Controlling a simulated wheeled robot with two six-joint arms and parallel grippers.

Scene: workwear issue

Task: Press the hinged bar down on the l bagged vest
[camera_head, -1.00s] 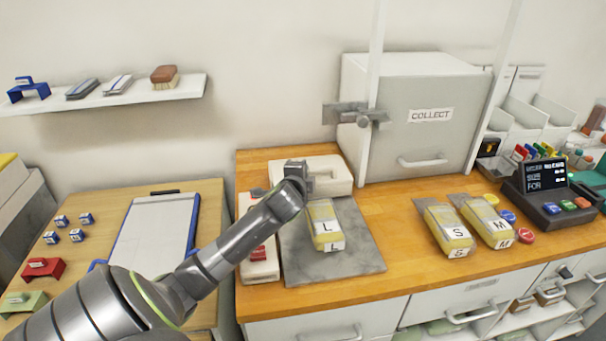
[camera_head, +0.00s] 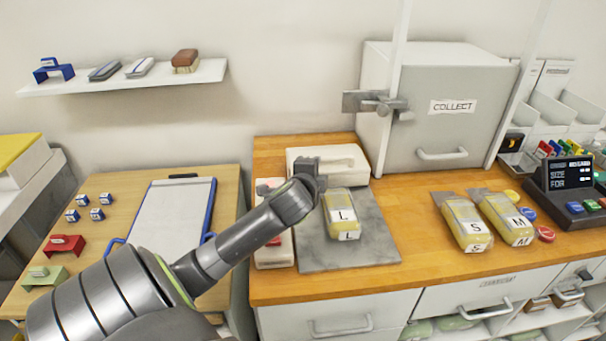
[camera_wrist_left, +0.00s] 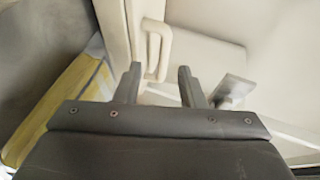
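The L bagged vest (camera_head: 343,218), a clear yellow bag with a white L label, lies on a grey plate (camera_head: 375,247). A white bar (camera_head: 345,153) with a slot-like grip stands behind the plate, and a white base with red parts (camera_head: 273,255) runs along the plate's left side. My left gripper (camera_head: 312,172) is just in front of the bar, above the bag's far left. In the left wrist view its fingers (camera_wrist_left: 159,85) are apart, with a white loop handle (camera_wrist_left: 158,48) beyond the gap; contact is unclear. A yellow bag (camera_wrist_left: 55,110) shows at the left. My right gripper is out of view.
A white COLLECT cabinet (camera_head: 430,115) stands behind right, with a grey clamp (camera_head: 375,103) on its near post. S (camera_head: 466,225) and M (camera_head: 508,219) bags lie right of the plate. A clipboard (camera_head: 172,225) is on the left table. Bare counter lies between plate and S bag.

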